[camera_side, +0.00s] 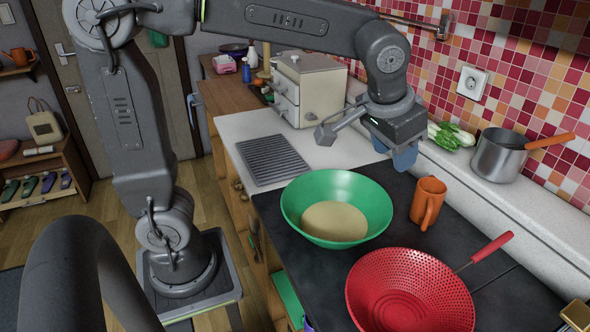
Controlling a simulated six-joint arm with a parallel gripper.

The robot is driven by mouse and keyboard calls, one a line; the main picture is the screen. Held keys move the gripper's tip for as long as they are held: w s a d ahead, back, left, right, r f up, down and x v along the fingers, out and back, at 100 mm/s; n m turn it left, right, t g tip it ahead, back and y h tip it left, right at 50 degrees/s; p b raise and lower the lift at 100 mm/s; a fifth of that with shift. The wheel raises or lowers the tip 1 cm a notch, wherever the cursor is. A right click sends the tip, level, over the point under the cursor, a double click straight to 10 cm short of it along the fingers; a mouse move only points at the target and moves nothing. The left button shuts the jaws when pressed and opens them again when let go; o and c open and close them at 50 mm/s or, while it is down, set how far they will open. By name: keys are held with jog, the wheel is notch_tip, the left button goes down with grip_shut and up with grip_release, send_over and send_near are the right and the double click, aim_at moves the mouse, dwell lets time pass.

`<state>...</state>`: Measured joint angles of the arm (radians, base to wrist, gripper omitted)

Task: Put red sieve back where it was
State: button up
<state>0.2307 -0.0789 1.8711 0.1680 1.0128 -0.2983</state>
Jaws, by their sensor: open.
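The red sieve (410,296) is a perforated bowl with a thin metal stem and a red handle (492,247) pointing up to the right. It rests on the dark worktop (300,262) at the lower right, its bowl opening upward. My gripper (404,158) has blue fingers, is open and hangs above the back of the worktop. It is empty and well apart from the sieve, behind and above it. Part of a metal utensil rail (408,21) is on the tiled wall at the top. Its rest is hidden or out of frame.
A green bowl (300,205) with a beige inside bottom stands left of the sieve, and an orange mug (428,201) stands behind it. A steel pot (495,157) with an orange handle and leafy vegetables (450,134) are on the back ledge. A drainer (272,160) lies left.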

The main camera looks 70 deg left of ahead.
jog(key=s+a+f, duration=0.2)
jog(key=s+a, duration=0.1)
jog(key=s, duration=0.5)
jog(key=s+a+f+t, duration=0.1)
jog(key=s+a, duration=0.2)
jog(key=s, duration=0.4)
jog(key=shift+s+f+h, duration=0.4)
